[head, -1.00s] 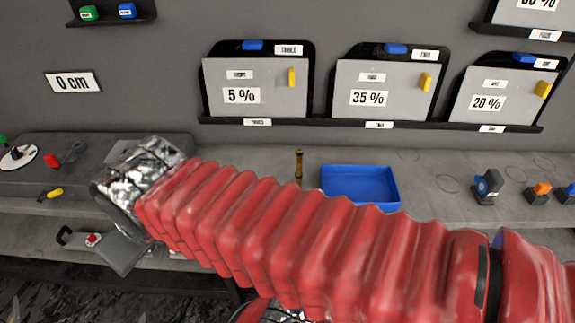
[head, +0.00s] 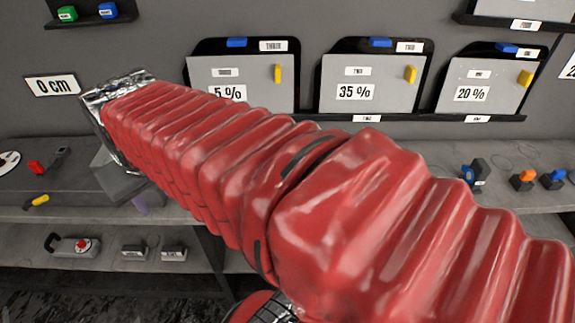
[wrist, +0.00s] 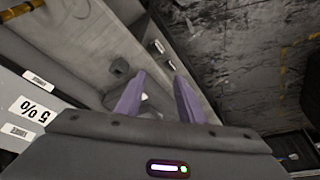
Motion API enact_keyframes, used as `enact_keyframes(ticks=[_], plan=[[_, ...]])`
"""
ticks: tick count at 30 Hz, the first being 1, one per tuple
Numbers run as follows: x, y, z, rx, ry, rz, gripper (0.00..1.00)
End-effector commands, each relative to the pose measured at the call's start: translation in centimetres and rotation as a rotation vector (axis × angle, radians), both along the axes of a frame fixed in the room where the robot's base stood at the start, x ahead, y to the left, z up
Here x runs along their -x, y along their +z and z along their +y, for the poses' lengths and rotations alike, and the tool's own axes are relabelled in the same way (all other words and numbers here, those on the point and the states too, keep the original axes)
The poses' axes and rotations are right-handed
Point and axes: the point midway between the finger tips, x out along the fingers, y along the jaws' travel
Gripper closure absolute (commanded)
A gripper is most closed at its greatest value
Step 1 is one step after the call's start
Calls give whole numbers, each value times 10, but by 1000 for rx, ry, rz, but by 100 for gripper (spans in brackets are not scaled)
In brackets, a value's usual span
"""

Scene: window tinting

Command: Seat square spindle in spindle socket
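My gripper (wrist: 159,77) is open. Its two purple fingers stand apart in the wrist view, with nothing held between them. A brass-coloured rod (wrist: 22,9), apparently the square spindle, is at the top left corner of the wrist view, well away from the fingers. The spindle is hidden behind my arm in the head view. A small dark piece (wrist: 118,67) lies beyond the left finger; I cannot tell whether it is the spindle socket.
Panels marked 5 % (head: 240,70), 35 % (head: 370,80) and 20 % (head: 480,85) stand on a wall ledge behind the bench. A red-buttoned tool (head: 75,245) and labelled blocks (head: 173,253) are on the lower shelf. My arm covers the bench's middle.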

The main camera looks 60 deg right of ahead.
Motion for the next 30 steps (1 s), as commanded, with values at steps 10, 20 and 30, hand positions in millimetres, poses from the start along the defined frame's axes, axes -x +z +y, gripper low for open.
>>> enact_keyframes(ticks=[10, 20, 30], plan=[[-4, 1, -107, -47, -265, 108, 65], [23, -10, -213, -116, -504, 196, 65], [85, -32, -314, -209, -736, 268, 65]])
